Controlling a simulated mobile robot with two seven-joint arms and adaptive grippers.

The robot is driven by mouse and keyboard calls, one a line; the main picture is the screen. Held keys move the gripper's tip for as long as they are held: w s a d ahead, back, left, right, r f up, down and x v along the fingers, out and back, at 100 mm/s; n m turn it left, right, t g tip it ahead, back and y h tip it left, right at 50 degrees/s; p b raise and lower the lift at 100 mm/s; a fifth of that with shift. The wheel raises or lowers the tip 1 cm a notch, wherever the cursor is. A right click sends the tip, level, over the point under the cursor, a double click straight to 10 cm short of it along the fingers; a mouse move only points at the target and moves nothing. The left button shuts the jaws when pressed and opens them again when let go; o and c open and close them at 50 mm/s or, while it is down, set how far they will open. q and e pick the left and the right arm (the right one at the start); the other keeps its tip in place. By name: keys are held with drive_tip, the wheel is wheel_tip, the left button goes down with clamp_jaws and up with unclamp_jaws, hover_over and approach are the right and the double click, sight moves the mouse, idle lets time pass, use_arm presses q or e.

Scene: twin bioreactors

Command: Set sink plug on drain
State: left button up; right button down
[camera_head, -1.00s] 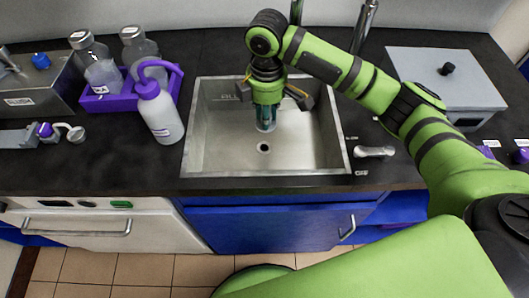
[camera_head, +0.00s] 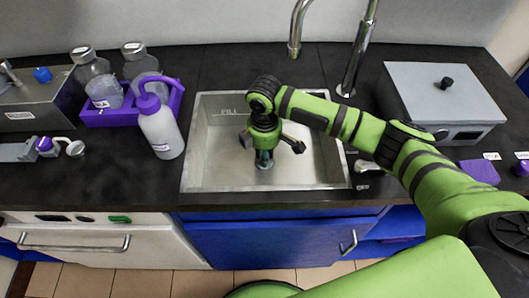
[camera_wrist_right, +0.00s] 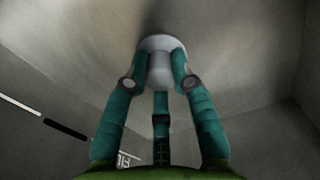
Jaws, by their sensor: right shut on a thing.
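The metal sink (camera_head: 215,160) is set into the black counter in the middle of the head view. My right gripper (camera_head: 264,162) is low inside the basin, pointing down. In the right wrist view its teal fingers (camera_wrist_right: 160,75) are shut around a pale grey, rounded sink plug (camera_wrist_right: 155,43). The drain is hidden behind the gripper and plug, so I cannot tell whether the plug touches it. My left gripper is not in view.
A tall faucet (camera_head: 359,50) stands behind the sink. A white squeeze bottle with a purple top (camera_head: 161,130) and a purple rack (camera_head: 105,117) with bottles stand to the left. A grey lidded box (camera_head: 440,90) is to the right. The sink walls surround my gripper closely.

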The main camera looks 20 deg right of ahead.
drive_tip(key=c, duration=1)
unclamp_jaws()
drive_tip(key=shift+f, duration=0.1)
drive_tip(key=shift+c, duration=0.2)
wheel_tip(320, 180, up, 12)
drive_tip(key=shift+r, duration=0.2)
